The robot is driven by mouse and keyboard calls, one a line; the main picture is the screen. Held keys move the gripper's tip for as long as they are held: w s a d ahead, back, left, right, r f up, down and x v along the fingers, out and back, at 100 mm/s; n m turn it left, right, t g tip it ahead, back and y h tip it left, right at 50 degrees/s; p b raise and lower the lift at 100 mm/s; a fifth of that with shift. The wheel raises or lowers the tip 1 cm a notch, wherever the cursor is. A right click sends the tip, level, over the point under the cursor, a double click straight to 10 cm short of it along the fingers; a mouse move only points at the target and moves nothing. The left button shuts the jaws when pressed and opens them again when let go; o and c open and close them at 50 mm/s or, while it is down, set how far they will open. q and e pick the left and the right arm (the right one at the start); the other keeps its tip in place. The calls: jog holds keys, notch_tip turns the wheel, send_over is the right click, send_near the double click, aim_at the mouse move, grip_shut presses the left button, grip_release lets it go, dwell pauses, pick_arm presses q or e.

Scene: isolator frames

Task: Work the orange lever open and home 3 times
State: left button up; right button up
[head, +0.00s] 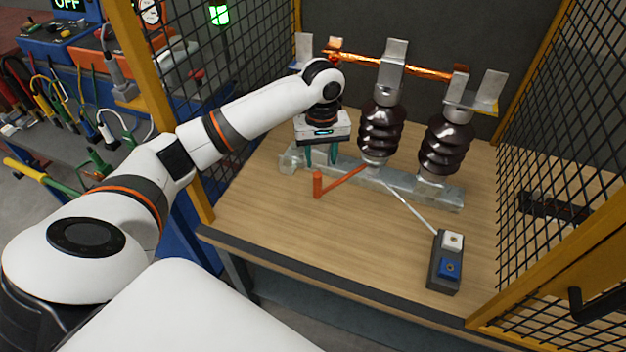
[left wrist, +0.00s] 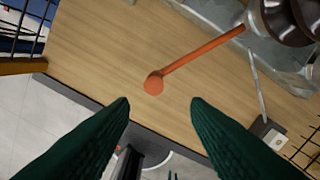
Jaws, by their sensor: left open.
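The orange lever (head: 341,181) reaches out to the left from the metal base rail (head: 408,183) of the isolator, with an upright grip at its free end. In the left wrist view the lever (left wrist: 200,57) runs from the upper right down to its rounded grip end above the middle of the picture. My left gripper (head: 321,163) points down behind and above the lever's grip end, open and apart from it. In the left wrist view its two green fingers (left wrist: 160,103) are spread, with nothing between them. My right gripper is not in view.
Dark ribbed insulators (head: 445,148) with metal contacts and a copper bar (head: 405,65) stand on the rail. A switch box (head: 445,262) with white and blue buttons sits at the table's right front. Mesh walls (head: 560,140) enclose the wooden table (head: 330,245), whose front left is clear.

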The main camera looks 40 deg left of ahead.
aim_at(317, 183)
pick_arm(q)
jog(key=shift+w+a+r+n, duration=0.1)
jog(key=shift+a+r+n, duration=0.3)
jog(key=shift+a+r, duration=0.2)
notch_tip(317, 183, down, 12)
jog(key=shift+r+p, duration=0.1)
jog(key=shift+p, duration=0.4)
grip_shut()
